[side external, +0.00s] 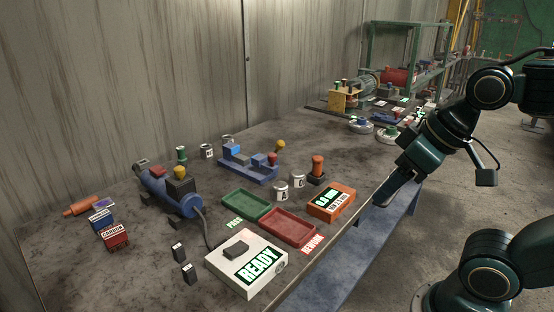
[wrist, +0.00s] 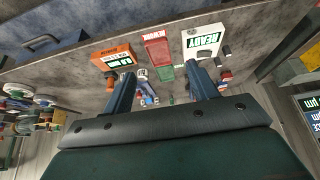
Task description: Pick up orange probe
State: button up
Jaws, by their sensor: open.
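An orange knobbed piece (side external: 317,165) stands upright in a dark base behind the orange display box, and it looks like the probe. A separate orange cylinder (side external: 82,206) lies on its side at the far left of the table. My gripper (side external: 384,198) is at the table's right edge, to the right of the standing orange piece and apart from it. In the wrist view my gripper (wrist: 160,70) has its two fingers wide apart with nothing held between them.
The orange display box (side external: 331,201), red tray (side external: 288,228), green tray (side external: 246,205) and white READY box (side external: 247,264) fill the front. Two small metal cans (side external: 290,185) stand just left of the orange piece. A blue fixture (side external: 248,170) is behind.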

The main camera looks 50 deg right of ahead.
jog(key=w+d+r+m+g, duration=0.1)
jog(key=w+d+r+m, duration=0.15)
jog(key=w, duration=0.25)
jog(key=w+d+r+m, duration=0.1)
jog(key=w+r+m, duration=0.1)
jog(key=w+m, duration=0.15)
jog(key=m+g, duration=0.5)
jog(key=m, duration=1.2)
send_over(317, 158)
notch_tip(317, 158, down, 10)
jog(key=f, duration=0.1)
jog(key=shift+d+r, duration=0.2)
jog(key=shift+r, duration=0.05)
jog(key=shift+f, duration=0.1)
notch_tip(317, 158, down, 8)
jog(key=shift+f, duration=0.2)
